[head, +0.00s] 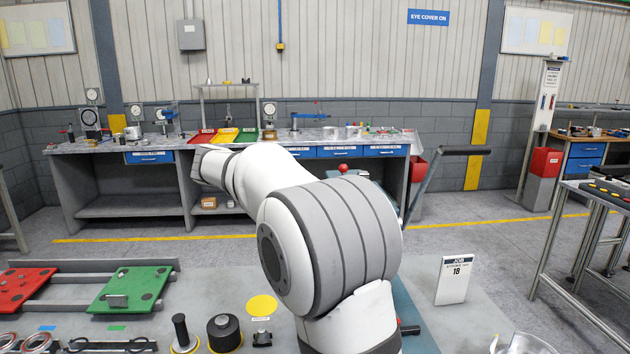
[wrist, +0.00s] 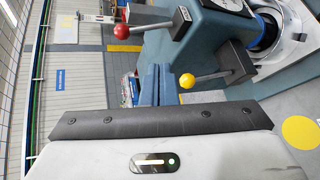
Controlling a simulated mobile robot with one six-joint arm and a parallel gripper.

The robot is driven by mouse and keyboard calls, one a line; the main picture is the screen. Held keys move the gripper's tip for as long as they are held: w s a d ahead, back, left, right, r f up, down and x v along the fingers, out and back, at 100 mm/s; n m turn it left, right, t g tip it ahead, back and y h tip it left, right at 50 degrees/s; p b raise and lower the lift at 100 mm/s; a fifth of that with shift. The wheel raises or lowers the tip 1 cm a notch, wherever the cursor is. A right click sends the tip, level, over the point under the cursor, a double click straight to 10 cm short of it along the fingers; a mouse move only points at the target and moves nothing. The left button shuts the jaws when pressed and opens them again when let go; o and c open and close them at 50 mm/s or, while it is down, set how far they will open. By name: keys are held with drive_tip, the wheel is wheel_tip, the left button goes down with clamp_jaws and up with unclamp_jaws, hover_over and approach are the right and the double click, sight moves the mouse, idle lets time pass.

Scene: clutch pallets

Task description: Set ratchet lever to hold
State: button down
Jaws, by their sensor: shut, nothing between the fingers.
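In the wrist view, a blue-grey machine body (wrist: 208,45) carries a lever with a red ball (wrist: 121,31) and a lever with a yellow ball (wrist: 187,81). I cannot tell which is the ratchet lever, and no hold mark is readable. In the head view, the red ball (head: 343,168) shows above my arm, which hides most of the machine; my fingers are hidden.
A long bar with a black handle (head: 465,151) rises right of my arm. Green (head: 132,289) and red (head: 25,287) plates lie at left. Black-handled pieces (head: 223,332) and a yellow disc (head: 261,305) are near the front. A sign (head: 454,279) stands at right.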

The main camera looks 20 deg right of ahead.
drive_tip(key=w+h, duration=0.1)
drive_tip(key=w+a+r, duration=0.1)
drive_tip(key=w, duration=0.1)
drive_tip(key=w+r+h, duration=0.1)
drive_tip(key=shift+w+a+h+b, duration=0.2)
drive_tip(key=shift+w+h+b, duration=0.05)
drive_tip(key=shift+h+b, duration=0.05)
drive_tip(key=shift+d+f, duration=0.1)
drive_tip(key=s+d+p, duration=0.1)
drive_tip(key=d+p, duration=0.1)
drive_tip(key=d, duration=0.7)
drive_tip(key=shift+s+f, duration=0.15)
drive_tip(key=shift+s, duration=0.25)
drive_tip(key=shift+s, duration=0.1)
